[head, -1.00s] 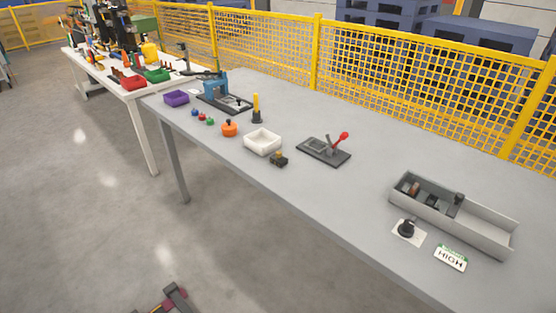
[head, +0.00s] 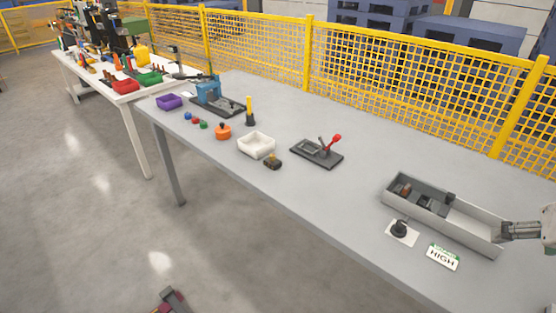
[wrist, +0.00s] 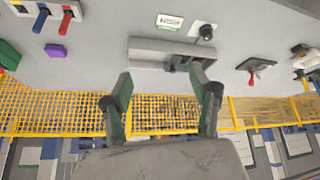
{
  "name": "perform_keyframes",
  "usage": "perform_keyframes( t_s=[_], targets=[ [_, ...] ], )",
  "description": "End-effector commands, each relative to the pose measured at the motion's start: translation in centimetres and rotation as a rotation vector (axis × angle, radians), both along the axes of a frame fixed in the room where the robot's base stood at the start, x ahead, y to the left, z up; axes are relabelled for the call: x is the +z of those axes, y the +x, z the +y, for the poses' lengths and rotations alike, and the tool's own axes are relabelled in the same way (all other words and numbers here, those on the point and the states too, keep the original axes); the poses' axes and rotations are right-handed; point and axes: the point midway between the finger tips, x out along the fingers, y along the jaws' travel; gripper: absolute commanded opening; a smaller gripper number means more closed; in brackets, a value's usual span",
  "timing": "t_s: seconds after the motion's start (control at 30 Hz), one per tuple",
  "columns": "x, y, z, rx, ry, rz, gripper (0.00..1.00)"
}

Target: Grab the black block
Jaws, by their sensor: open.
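A long grey open box (head: 470,233) stands on the table at the right. Inside its left half are a small black block (head: 450,197) by the back wall, another dark block (head: 425,201) and a brownish piece (head: 405,190). The box also shows in the wrist view (wrist: 150,45), with dark pieces at its right end partly hidden by a finger. My gripper (head: 504,231) is at the right end of the box in the head view, apart from the blocks. In the wrist view my gripper (wrist: 161,73) has its two fingers spread wide with nothing between them.
In front of the box are a black knob on a white plate (head: 400,231) and a "HIGH" sign (head: 443,257). A red-handled lever fixture (head: 318,153) and a white tray (head: 256,146) stand left. A yellow mesh fence (head: 400,75) runs behind the table.

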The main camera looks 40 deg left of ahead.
Motion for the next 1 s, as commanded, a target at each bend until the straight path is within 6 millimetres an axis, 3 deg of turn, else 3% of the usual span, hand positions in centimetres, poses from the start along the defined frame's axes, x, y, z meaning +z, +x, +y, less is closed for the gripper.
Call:
perform_keyframes(
  t_s=[0.2,0.5,0.77,1.0],
  targets=[
    [2.9,5.5,5.6,0.164,-0.023,0.027,0.57],
    [4.6,12.1,14.7,0.394,-0.054,0.057,0.57],
    [4.2,16.7,23.8,0.594,-0.078,0.079,0.57],
    [2.5,19.5,33.1,0.782,-0.098,0.093,0.57]
  ],
)
